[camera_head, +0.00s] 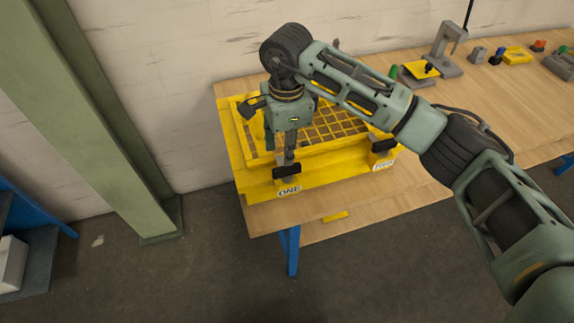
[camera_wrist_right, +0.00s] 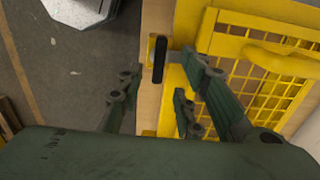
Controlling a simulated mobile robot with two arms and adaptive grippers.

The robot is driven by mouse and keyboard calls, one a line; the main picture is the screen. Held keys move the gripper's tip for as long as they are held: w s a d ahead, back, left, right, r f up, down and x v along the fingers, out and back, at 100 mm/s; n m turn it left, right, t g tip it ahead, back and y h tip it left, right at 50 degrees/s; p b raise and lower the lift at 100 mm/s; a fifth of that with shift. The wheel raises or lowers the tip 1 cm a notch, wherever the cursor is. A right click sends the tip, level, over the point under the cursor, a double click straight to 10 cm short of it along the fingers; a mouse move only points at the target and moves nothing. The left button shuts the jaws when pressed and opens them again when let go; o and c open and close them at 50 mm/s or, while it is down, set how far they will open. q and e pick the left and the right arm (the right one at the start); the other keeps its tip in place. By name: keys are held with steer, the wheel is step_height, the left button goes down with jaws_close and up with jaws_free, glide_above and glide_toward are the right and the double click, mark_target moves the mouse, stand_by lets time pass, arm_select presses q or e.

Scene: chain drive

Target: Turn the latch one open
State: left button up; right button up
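In the right wrist view the latch handle (camera_wrist_right: 159,59) is an upright black bar. My right gripper (camera_head: 287,157) points down at latch one from above. In the wrist view its fingers (camera_wrist_right: 160,95) are spread, with the handle ahead of the gap between them; I see no grip on it. Latch two (camera_head: 383,146) is a similar black handle further right, above "TWO". The yellow grid lid (camera_head: 330,124) lies flat on the box, partly hidden by my right arm. My left gripper is out of view.
The wooden table (camera_head: 430,113) extends right, with a grey stand (camera_head: 445,50) and several small coloured parts at the back. A green column (camera_head: 95,110) stands left of the table. A yellow bar (camera_head: 335,216) lies below the front edge.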

mark_target(287, 171)
steer(key=shift+d+f, duration=0.3)
step_height(287, 171, down, 6)
steer(key=p, duration=0.2)
steer(key=shift+p, duration=0.4)
steer(key=shift+a+f, duration=0.1)
steer(key=shift+f, duration=0.4)
steer(key=shift+c, duration=0.2)
jaws_close()
